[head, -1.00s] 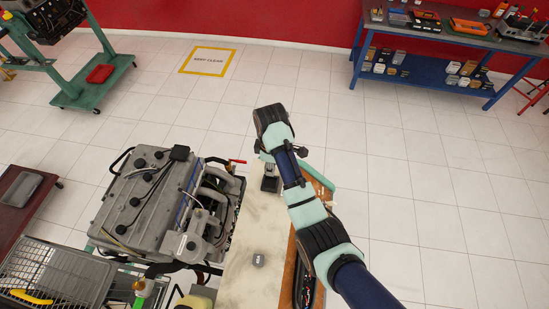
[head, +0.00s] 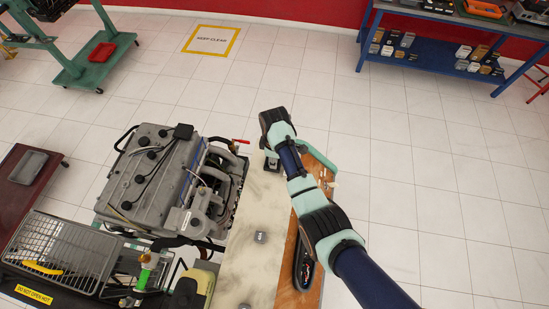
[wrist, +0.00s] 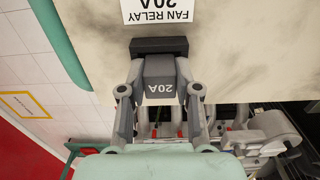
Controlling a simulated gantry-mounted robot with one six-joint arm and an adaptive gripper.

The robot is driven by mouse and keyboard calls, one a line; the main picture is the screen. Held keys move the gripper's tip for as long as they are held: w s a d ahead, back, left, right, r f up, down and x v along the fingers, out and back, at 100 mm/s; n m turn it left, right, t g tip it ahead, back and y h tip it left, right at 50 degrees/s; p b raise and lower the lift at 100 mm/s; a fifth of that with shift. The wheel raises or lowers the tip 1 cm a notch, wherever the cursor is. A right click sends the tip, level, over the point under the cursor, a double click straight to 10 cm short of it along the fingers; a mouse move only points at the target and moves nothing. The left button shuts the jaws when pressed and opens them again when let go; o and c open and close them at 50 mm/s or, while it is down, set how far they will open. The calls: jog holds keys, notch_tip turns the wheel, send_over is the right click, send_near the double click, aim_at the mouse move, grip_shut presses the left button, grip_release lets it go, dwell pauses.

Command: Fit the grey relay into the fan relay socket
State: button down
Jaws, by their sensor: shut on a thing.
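The grey relay (wrist: 160,80), marked 20A, sits between the two fingers of my gripper (wrist: 160,93) in the wrist view. My gripper is shut on it. The relay's far end meets the black fan relay socket (wrist: 158,45), below a white label (wrist: 160,10) reading FAN RELAY 20A. I cannot tell how deep the relay sits in the socket. In the head view my gripper (head: 271,165) is at the far end of the pale panel (head: 245,265), and the arm partly hides this spot.
A grey engine (head: 150,180) stands close left of the panel. Another small grey block (head: 260,237) lies on the panel nearer me. A dark tray (head: 304,262) lies on the wooden edge at right. The tiled floor to the right is clear.

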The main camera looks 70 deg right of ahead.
jog(key=c, duration=0.8)
grip_release()
jog(key=shift+f, duration=0.1)
notch_tip(320, 180, up, 12)
jog(key=shift+r+p, duration=0.2)
jog(key=shift+p, duration=0.65)
